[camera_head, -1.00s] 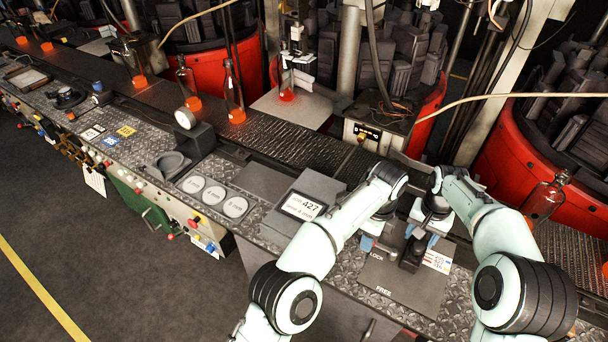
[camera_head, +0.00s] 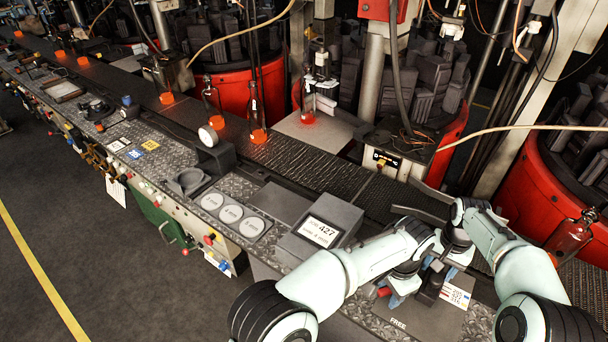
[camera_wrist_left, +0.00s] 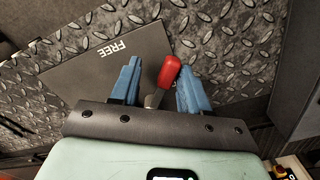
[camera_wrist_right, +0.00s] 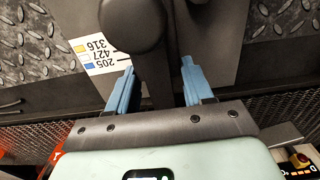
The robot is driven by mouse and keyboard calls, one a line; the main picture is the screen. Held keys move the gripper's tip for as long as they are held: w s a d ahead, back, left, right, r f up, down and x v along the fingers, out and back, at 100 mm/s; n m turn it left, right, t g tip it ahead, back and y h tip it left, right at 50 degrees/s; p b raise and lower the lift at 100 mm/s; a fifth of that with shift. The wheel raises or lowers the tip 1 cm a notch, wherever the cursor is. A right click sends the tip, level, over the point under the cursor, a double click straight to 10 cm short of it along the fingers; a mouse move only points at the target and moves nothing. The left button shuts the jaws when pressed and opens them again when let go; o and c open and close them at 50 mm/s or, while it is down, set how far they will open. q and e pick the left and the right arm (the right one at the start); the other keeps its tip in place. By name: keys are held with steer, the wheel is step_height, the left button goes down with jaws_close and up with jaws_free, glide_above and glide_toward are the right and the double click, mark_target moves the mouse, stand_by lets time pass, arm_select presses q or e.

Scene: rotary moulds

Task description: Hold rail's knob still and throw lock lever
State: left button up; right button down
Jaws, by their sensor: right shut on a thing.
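The lock lever's red handle (camera_head: 384,292) stands beside my left gripper's blue fingers in the head view. In the left wrist view the red handle (camera_wrist_left: 169,72) is between the fingers of my left gripper (camera_wrist_left: 158,82), which is open; the handle lies nearer the right finger, with a gap to the left one. My right gripper (camera_wrist_right: 158,84) is shut on the rail's dark knob (camera_wrist_right: 134,24), whose body runs between its fingers. In the head view the knob's dark block (camera_head: 430,288) is partly covered by my arm. The plate (camera_head: 425,321) shows FREE.
A card (camera_head: 455,297) with coloured bars and numbers lies right of the knob. A grey box with a display reading 427 (camera_head: 320,231) stands left of my left arm. A conveyor (camera_head: 340,176) with glowing bottles runs behind. Patterned metal plate surrounds the lever's plate.

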arm_select(q)
steer(key=n, duration=0.1)
steer(key=s+d+n, duration=0.1)
steer(key=shift+s+n, duration=0.2)
steer(key=shift+n, duration=0.1)
step_height(320, 180, up, 12)
steer(key=w+a+f+n+t+h, duration=0.1)
steer(key=w+a+n+t+h, duration=0.2)
steer(key=w+n, duration=0.45)
steer(key=w+a+n+h, duration=0.3)
steer(key=w+a+n, duration=0.3)
steer(key=w+n, duration=0.15)
steer(key=w+a+n+t+y, duration=0.1)
steer(key=w+a+n+t, duration=0.2)
steer(key=a, duration=0.6)
steer(key=w+a+n+t, duration=0.3)
steer(key=w+a+n, duration=0.5)
steer(key=a+n, duration=0.1)
steer(key=shift+w+a+r+n+y, duration=0.25)
steer(key=shift+a+r+y, duration=0.2)
steer(key=shift+a, duration=0.25)
